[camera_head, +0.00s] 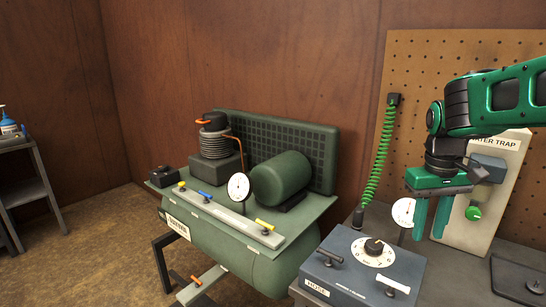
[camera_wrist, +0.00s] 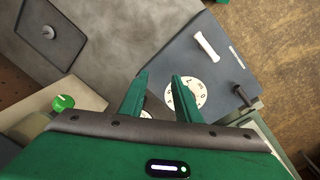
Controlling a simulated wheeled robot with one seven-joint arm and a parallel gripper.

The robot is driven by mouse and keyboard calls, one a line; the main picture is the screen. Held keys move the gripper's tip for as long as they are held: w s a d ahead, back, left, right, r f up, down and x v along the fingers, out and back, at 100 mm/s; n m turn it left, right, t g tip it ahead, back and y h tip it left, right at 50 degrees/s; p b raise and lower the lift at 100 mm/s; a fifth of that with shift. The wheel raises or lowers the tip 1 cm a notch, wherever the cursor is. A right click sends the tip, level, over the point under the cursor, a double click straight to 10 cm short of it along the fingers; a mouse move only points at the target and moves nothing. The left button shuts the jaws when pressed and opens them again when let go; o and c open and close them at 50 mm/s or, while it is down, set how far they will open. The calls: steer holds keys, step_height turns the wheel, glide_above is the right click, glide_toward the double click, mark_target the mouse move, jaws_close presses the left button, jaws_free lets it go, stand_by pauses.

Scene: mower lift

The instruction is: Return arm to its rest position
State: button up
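My gripper (camera_head: 432,218) hangs from the green and black arm at the right of the head view, fingers pointing down. It is above the grey bench, beside the blue-grey control box (camera_head: 345,262). In the wrist view my gripper (camera_wrist: 159,82) shows its two green fingers apart, with nothing between them but the bench behind. The box's white dial (camera_wrist: 188,94) is partly hidden by the right finger. The dial with its black knob (camera_head: 373,247) shows fully in the head view.
A white gauge (camera_head: 403,211) stands close by the fingers. The water trap panel (camera_head: 485,205) with a green knob (camera_head: 473,213) leans behind them. A green coiled hose (camera_head: 378,155) hangs on the pegboard (camera_head: 440,70). A green compressor (camera_head: 235,240) stands left. Open floor lies further left.

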steer(key=s+d+f+m, duration=0.2)
steer(key=s+f+m, duration=0.1)
steer(key=s, duration=0.8)
steer(key=s+d+f+m+y, duration=0.1)
steer(key=s+d+f+m, duration=0.2)
steer(key=s, duration=0.9)
steer(key=shift+d+f, duration=0.2)
steer(key=shift+f, duration=0.2)
steer(key=shift+w+f, duration=0.25)
steer(key=shift+w, duration=0.4)
steer(key=shift+o, duration=0.2)
